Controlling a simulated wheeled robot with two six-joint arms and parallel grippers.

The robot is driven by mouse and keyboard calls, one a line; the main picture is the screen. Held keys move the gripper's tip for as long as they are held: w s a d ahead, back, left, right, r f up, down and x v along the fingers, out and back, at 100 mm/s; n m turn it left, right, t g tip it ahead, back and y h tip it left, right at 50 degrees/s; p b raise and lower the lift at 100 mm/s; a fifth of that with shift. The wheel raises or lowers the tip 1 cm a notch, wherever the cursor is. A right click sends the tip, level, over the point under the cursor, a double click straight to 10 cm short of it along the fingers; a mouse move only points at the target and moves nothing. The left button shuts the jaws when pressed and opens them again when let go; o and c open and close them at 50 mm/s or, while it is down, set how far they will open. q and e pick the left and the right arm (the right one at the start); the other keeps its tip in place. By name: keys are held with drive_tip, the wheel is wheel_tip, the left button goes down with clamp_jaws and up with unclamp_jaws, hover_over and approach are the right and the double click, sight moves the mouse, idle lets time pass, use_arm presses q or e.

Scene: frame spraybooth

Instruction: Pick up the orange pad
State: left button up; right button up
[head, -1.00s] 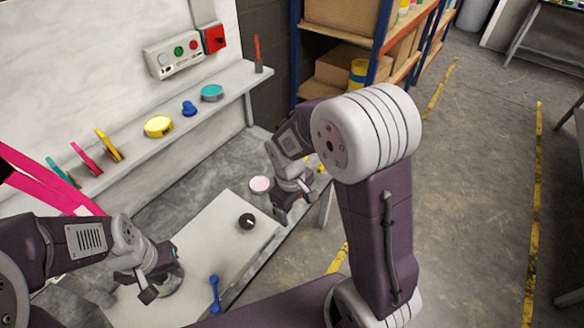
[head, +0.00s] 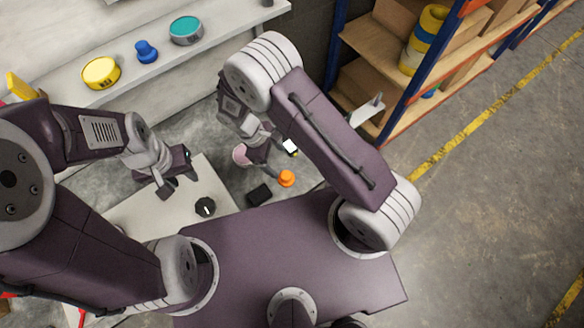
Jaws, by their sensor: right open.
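The orange pad (head: 286,178) is a small round orange piece with a short raised top. It rests in the work area in front of my base, right of the white board's corner. My right gripper (head: 262,152) hangs just behind and left of it, apart from it. Its jaws are open, partly hidden by my own wrist, and I see nothing held.
A black block (head: 259,194) lies left of the orange pad. A pink disc (head: 240,155) and a small white piece (head: 290,146) are close to my right gripper. A dark knob (head: 205,207) sits on the white board (head: 150,213). Yellow, blue and teal pieces stand on the back shelf.

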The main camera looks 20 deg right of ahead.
sight(285, 175)
drive_tip(key=f, duration=0.1)
drive_tip(key=s+f, duration=0.1)
drive_tip(key=f, duration=0.1)
drive_tip(key=s+f+b, duration=0.1)
drive_tip(key=shift+s+f, duration=0.1)
drive_tip(key=shift+f, duration=0.1)
drive_tip(key=shift+d+f, duration=0.1)
drive_tip(key=shift+f, duration=0.25)
drive_tip(key=x, duration=0.3)
drive_tip(key=b+x, duration=0.1)
drive_tip(key=x, duration=0.1)
drive_tip(key=shift+d+r, duration=0.15)
drive_tip(key=shift+d, duration=0.1)
drive_tip(key=c, duration=1.5)
drive_tip(key=shift+o, duration=0.2)
drive_tip(key=shift+r+p, duration=0.65)
drive_tip(key=shift+r, duration=1.55)
drive_tip(key=s+d+r, duration=0.2)
drive_tip(key=s+r, duration=0.4)
drive_tip(key=s, duration=0.5)
drive_tip(key=shift+d+r+p, duration=0.35)
drive_tip(key=shift+d+p, duration=0.05)
